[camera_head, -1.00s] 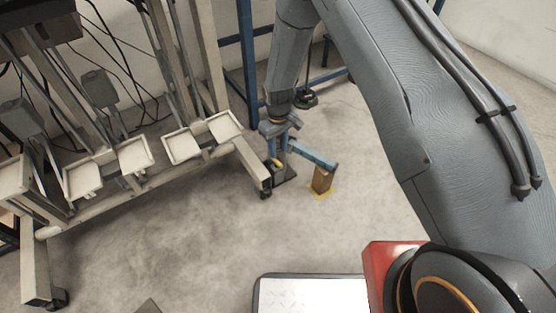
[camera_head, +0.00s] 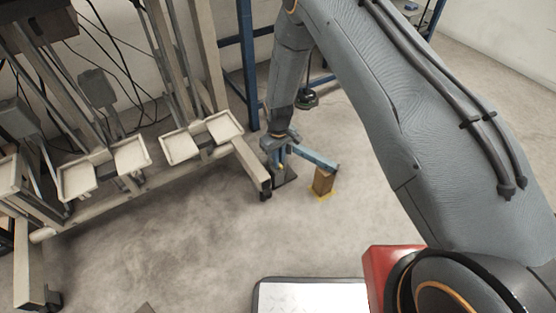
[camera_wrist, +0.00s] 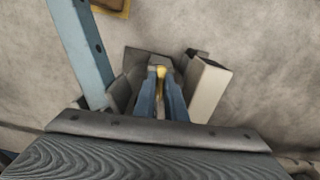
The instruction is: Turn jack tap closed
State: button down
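A blue jack bar (camera_head: 315,159) runs right from beside my gripper to a wooden block (camera_head: 322,181) with a yellow base. In the wrist view the bar (camera_wrist: 82,52) is at the left. A small yellow piece, which looks like the jack tap (camera_wrist: 161,72), is near the middle over a dark base. My gripper (camera_wrist: 160,76) reaches down at the jack. Two blue prongs that look like its fingers stand on either side of the yellow piece. I cannot tell whether they touch it. In the head view my gripper (camera_head: 280,158) is small and partly hidden.
A wheeled beige rack with trays (camera_head: 201,138) stands at the left, its foot (camera_head: 249,166) close beside the jack. Blue frame posts (camera_head: 246,65) and a wall are behind.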

jog(key=shift+m+p, duration=0.4)
jog(key=shift+m, duration=0.2)
jog(key=shift+s, duration=0.1)
jog(key=c, duration=1.8)
grip_release()
jog(key=shift+r+p, duration=1.3)
jog(key=shift+r, duration=2.6)
jog(key=shift+r, duration=0.1)
